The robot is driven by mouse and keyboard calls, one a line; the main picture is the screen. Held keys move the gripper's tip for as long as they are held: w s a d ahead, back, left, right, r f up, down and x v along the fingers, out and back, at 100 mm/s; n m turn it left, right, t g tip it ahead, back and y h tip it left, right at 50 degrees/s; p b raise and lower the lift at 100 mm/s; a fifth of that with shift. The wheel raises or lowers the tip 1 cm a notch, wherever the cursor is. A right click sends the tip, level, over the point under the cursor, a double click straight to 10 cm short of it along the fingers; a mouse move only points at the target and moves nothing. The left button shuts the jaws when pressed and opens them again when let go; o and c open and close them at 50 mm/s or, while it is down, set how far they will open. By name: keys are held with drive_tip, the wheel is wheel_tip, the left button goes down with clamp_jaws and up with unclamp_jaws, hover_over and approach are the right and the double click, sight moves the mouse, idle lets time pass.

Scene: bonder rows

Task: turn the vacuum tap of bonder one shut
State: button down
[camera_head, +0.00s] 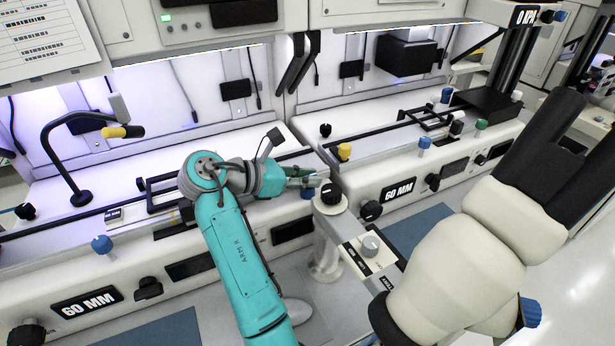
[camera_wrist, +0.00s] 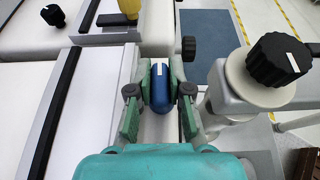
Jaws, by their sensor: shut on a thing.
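A blue tap handle (camera_wrist: 160,88) with a white line on its top sits between the fingers of my gripper (camera_wrist: 161,76) in the wrist view. The fingers are shut on its two sides, and the white line runs about along the fingers. In the head view my gripper (camera_head: 314,179) reaches right over the bench edge, and a little of the blue tap (camera_head: 307,193) shows beneath it. The gripper hides most of this tap there. I cannot read which bonder it belongs to.
A pale post with a black knob (camera_head: 330,195) stands close to the right of my gripper; the knob also shows in the wrist view (camera_wrist: 278,60). A yellow knob (camera_head: 345,151) and another blue tap (camera_head: 425,142) sit farther right. A further blue tap (camera_head: 102,244) is at left.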

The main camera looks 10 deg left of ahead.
drive_tip(key=shift+m+g, duration=0.3)
drive_tip(key=c, duration=1.1)
unclamp_jaws()
drive_tip(key=shift+v, duration=3.75)
drive_tip(key=shift+f, duration=0.1)
drive_tip(key=shift+s, duration=0.1)
